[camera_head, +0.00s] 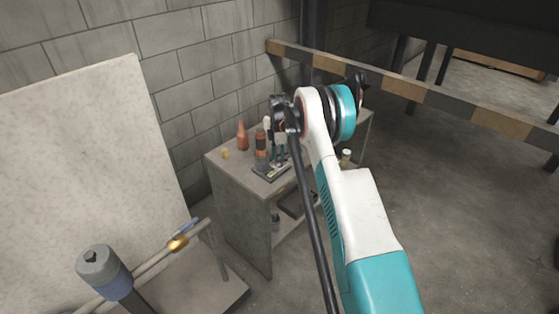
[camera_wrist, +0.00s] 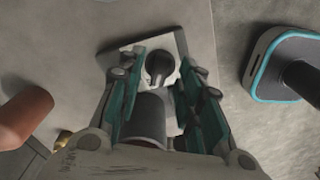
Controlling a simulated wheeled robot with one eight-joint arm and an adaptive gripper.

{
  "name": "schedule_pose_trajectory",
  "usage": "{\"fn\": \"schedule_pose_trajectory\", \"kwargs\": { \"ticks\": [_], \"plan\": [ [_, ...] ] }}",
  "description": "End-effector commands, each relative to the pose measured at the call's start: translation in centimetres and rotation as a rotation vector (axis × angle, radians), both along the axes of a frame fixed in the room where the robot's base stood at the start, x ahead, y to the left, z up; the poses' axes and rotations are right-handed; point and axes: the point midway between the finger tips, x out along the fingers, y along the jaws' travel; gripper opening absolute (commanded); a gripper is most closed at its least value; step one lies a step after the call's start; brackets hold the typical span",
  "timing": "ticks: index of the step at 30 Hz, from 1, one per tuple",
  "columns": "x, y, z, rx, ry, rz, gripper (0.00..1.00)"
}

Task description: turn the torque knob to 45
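The torque knob (camera_wrist: 160,64) is dark and round with a raised grip, on a pale square plate (camera_wrist: 126,59) with a dark edge. In the wrist view it lies between and just ahead of the fingertips of my gripper (camera_wrist: 162,57). The teal fingers are apart, with a gap to the knob on both sides; I cannot tell whether they touch it. A dark grey cylinder (camera_wrist: 147,118) shows between the fingers nearer the palm. In the head view my gripper (camera_head: 279,154) points down over the cabinet top, and the knob cannot be made out.
An orange-red bottle (camera_head: 242,137) stands left of my gripper on the cabinet (camera_head: 232,187). A dark-handled tool with a teal-edged base (camera_wrist: 281,66) lies right in the wrist view. A striped barrier (camera_head: 410,90) runs behind. A pale panel (camera_head: 85,150) leans at left.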

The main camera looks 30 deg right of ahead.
Motion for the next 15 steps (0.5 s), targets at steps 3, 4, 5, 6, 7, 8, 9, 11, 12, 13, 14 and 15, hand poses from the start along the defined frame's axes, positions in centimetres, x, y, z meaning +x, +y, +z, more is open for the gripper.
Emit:
{"fn": "schedule_pose_trajectory", "kwargs": {
  "ticks": [3, 4, 5, 6, 7, 8, 9, 11, 12, 13, 14, 15],
  "plan": [
    [0.00, 0.00, -0.64, 0.000, 0.000, 0.000, 0.33],
    [0.00, 0.00, -0.70, 0.000, 0.000, 0.000, 0.33],
    [0.00, 0.00, -0.73, 0.000, 0.000, 0.000, 0.33],
    [-0.01, 0.00, -0.76, 0.000, 0.000, 0.000, 0.33],
    [-0.01, 0.00, -0.76, 0.000, 0.000, 0.000, 0.33],
    [-0.01, 0.00, -0.76, 0.000, 0.000, 0.000, 0.33],
    [-0.01, 0.00, -0.74, 0.000, 0.000, 0.000, 0.33],
    [-0.01, 0.00, -0.74, 0.000, 0.000, 0.000, 0.33],
    [-0.01, 0.00, -0.74, 0.000, 0.000, 0.000, 0.33],
    [-0.01, 0.00, -0.74, 0.000, 0.000, 0.000, 0.27],
    [-0.01, 0.00, -0.74, 0.000, 0.000, 0.000, 0.20],
    [-0.01, 0.00, -0.73, 0.000, 0.000, 0.000, 0.11]
  ]
}}
